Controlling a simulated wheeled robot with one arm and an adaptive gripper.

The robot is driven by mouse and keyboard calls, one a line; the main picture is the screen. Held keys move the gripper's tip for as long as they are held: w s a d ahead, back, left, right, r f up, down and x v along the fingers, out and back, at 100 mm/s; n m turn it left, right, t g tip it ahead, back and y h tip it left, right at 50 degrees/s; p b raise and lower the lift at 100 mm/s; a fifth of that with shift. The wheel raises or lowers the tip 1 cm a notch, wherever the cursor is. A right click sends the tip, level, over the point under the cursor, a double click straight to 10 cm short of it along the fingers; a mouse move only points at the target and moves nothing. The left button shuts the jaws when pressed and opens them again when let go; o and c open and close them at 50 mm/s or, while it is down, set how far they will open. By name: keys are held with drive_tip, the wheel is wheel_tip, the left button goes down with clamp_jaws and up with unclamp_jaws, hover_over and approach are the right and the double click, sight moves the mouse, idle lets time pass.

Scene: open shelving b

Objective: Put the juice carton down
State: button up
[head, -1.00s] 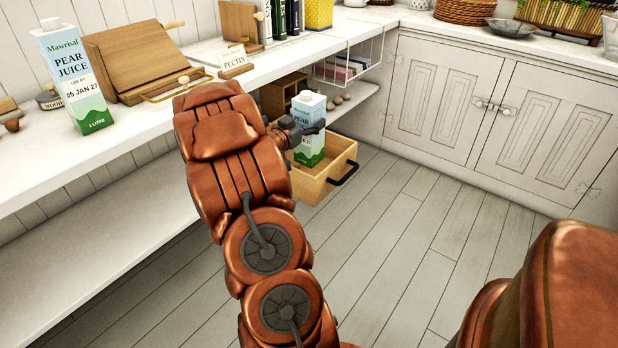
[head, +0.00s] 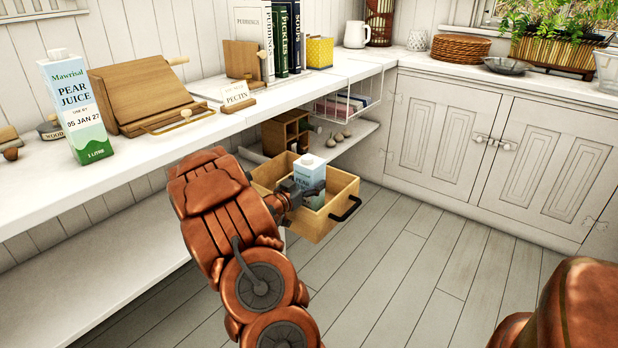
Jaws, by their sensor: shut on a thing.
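A juice carton (head: 311,174), white and pale blue with a dark label, is upright in the open wooden drawer (head: 330,217) below the counter. Its lower part is hidden by the drawer's front and my gripper. My gripper (head: 300,190) is shut on this carton from the left, inside the drawer's rim. I cannot tell whether the carton touches the drawer's floor. A second carton, a pear juice (head: 76,115) dated 05 JAN 27, stands upright on the counter at the left.
A wooden book stand (head: 140,95), a PECTIN sign (head: 236,95) and several books (head: 285,38) stand on the counter. A wire basket (head: 348,107) hangs below it at the right. The plank floor (head: 440,255) is clear.

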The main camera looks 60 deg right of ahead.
drive_tip(key=shift+f, duration=0.55)
drive_tip(key=o, duration=1.8)
drive_tip(key=shift+p+v, duration=1.3)
drive_tip(key=shift+v, duration=4.75)
